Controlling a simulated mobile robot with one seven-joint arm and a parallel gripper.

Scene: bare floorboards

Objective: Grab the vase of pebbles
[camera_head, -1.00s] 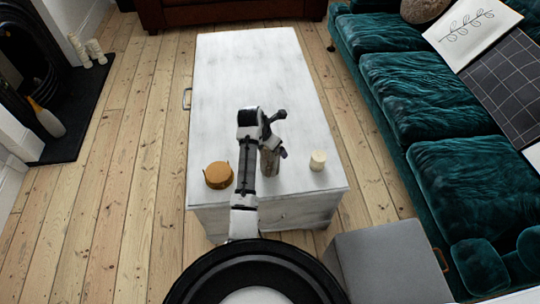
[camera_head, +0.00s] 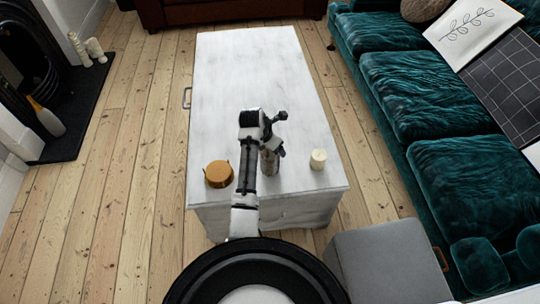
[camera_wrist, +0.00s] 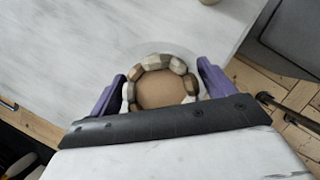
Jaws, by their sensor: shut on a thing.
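The vase of pebbles (camera_wrist: 183,64) shows from above in the wrist view as a ring of brown, grey and cream stones around a tan middle. In the head view the vase (camera_head: 270,163) stands near the front of the white table (camera_head: 245,75), partly hidden by my arm. My gripper (camera_wrist: 160,90) has its purple fingers on both sides of the vase and is shut on it. In the head view my gripper (camera_head: 278,150) is at the vase's upper part. I cannot tell whether the vase touches the table.
An orange-brown round pot (camera_head: 219,174) stands left of the vase and a cream candle (camera_head: 318,159) stands right of it. A teal sofa (camera_head: 410,90) lies to the right. A grey block (camera_head: 385,265) is at the front right. The table's far part is clear.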

